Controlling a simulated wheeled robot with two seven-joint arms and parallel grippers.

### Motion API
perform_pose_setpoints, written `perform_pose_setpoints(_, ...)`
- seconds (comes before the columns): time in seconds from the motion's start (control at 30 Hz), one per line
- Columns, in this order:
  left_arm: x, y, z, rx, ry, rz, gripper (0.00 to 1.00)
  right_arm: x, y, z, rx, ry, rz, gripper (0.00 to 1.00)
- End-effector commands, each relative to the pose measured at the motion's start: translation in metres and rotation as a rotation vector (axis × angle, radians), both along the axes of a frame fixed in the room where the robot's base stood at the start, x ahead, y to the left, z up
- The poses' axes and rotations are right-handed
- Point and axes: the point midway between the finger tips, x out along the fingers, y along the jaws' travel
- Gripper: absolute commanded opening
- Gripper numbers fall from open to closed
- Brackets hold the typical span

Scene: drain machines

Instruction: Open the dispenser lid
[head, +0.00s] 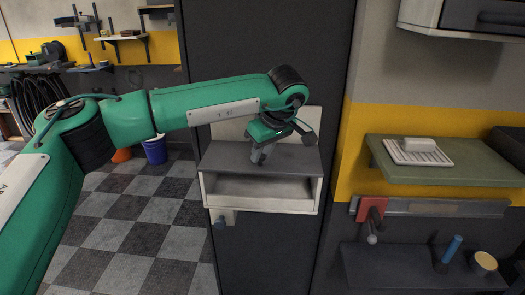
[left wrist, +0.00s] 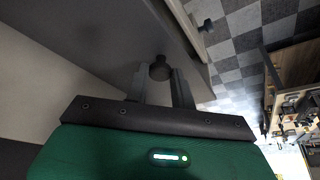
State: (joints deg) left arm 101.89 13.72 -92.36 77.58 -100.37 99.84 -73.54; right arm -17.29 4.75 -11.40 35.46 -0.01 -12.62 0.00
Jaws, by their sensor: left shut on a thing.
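The dispenser (head: 318,198) is a white box on a tall dark panel, with a pale hollow showing at its front. Its dark grey lid (head: 298,160) spans the top, above the hollow. My left gripper (head: 259,157) is at the lid's middle, fingers pointing down. In the left wrist view, my left gripper (left wrist: 161,82) is shut on a dark round knob (left wrist: 160,66) beside the lid's grey face (left wrist: 95,30). In the head view the knob is mostly hidden by the fingers. My right gripper is not in view.
To the right, a green shelf (head: 450,174) holds a white slotted tray, above a rail with a red bracket (head: 371,209). A blue bucket (head: 155,151) stands on the checkered floor at left.

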Motion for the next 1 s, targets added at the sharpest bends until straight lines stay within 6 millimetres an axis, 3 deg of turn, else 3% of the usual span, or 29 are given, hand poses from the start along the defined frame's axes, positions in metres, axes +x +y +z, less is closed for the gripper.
perform_pose_setpoints(0.17,0.001,0.000,0.004,0.000,0.013,0.001,0.00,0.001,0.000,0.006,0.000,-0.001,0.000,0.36)
perform_pose_setpoints(1.0,0.033,0.000,0.051,0.003,0.404,0.005,0.00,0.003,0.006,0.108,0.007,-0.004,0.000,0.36)
